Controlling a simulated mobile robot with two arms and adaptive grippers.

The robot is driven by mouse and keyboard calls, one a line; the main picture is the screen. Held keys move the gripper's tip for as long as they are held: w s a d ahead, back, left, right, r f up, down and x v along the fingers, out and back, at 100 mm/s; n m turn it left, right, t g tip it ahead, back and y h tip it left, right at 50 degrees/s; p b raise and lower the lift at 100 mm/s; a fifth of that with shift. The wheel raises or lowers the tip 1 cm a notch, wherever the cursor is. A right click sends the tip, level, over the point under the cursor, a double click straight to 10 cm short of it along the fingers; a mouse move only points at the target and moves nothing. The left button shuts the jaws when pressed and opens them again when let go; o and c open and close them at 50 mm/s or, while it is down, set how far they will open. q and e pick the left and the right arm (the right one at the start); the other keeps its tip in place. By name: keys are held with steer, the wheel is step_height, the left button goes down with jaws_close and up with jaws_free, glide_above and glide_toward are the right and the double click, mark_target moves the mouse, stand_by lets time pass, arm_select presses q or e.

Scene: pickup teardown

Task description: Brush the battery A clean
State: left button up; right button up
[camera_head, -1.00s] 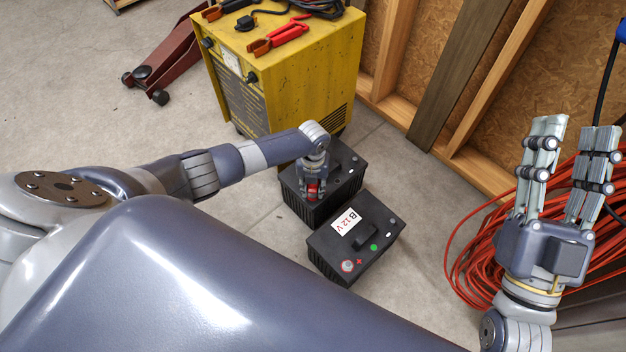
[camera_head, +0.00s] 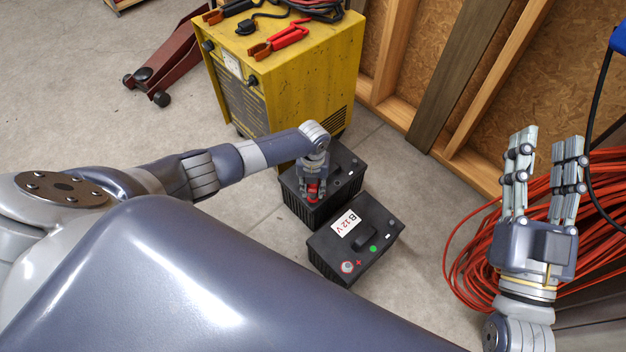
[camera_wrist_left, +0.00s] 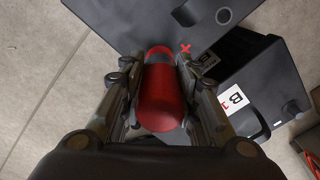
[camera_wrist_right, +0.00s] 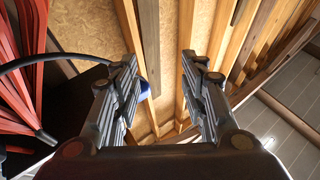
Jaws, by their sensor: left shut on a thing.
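My left gripper (camera_head: 314,188) is shut on a red tool (camera_wrist_left: 162,98), which has a rounded red body. Its lower end is at the top of a black battery (camera_head: 345,172) near a red plus mark, seen in the left wrist view. Whether it touches the terminal is hidden by the tool itself. No label shows on this battery. A second black battery (camera_head: 330,244), labelled B 12V, stands in front of it with a red plus and a green dot on top. My right gripper (camera_head: 541,190) is open and empty at the right, fingers pointing up.
A yellow charger (camera_head: 285,85) with clamps and cables on top stands behind the batteries. A coil of orange hose or cable (camera_head: 470,262) lies at the right. A dark red floor jack (camera_head: 165,65) is at the back left. Bare concrete floor lies left of the batteries.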

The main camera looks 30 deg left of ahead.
arm_select(q)
steer(key=shift+r, duration=0.3)
steer(key=shift+r+p, duration=0.55)
steer(key=shift+p, duration=0.2)
steer(key=shift+r, duration=0.3)
steer(key=shift+r+p, duration=0.45)
steer(key=shift+p, duration=0.2)
arm_select(e)
steer(key=shift+d+f+g+h, duration=1.15)
steer(key=shift+f+g, duration=2.55)
steer(key=shift+f, duration=2.75)
arm_select(q)
steer(key=shift+r+p, duration=0.35)
steer(key=shift+r, duration=0.35)
steer(key=shift+r+p, duration=0.4)
steer(key=shift+p, duration=0.25)
steer(key=shift+r+p, duration=0.3)
arm_select(e)
steer(key=s+d+f+g+h, duration=0.2)
steer(key=s+d+f+g, duration=0.1)
steer(key=s+f+g, duration=0.4)
step_height(320, 180, down, 3)
steer(key=shift+s+r+m, duration=0.1)
steer(key=shift+s+m, duration=0.3)
steer(key=shift+s, duration=0.45)
